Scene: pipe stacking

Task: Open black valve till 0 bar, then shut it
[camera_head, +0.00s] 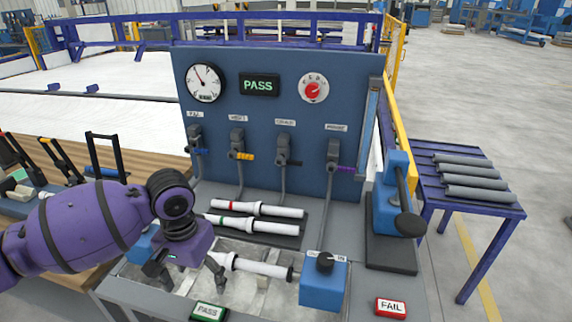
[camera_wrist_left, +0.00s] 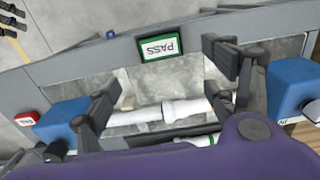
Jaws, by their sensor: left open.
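The black-handled valve (camera_head: 284,152) is on the blue panel, third of the row, under a small label. A round white gauge (camera_head: 205,83) is at the panel's upper left; its needle points up and left, and its numbers are too small to read. My left gripper (camera_head: 188,272) is open and empty, low over the bench, well below and left of the black valve. Its fingers also show in the left wrist view (camera_wrist_left: 165,75), spread above the white pipe (camera_wrist_left: 170,112) between two blue blocks. My right gripper is not in view.
Blue-handled (camera_head: 197,145), yellow-handled (camera_head: 240,150) and purple-handled (camera_head: 338,160) valves flank the black one. The panel display (camera_head: 259,85) reads PASS, beside a red dial (camera_head: 313,88). White pipes (camera_head: 256,208) lie on a rack before the panel. A lever press (camera_head: 397,205) stands right.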

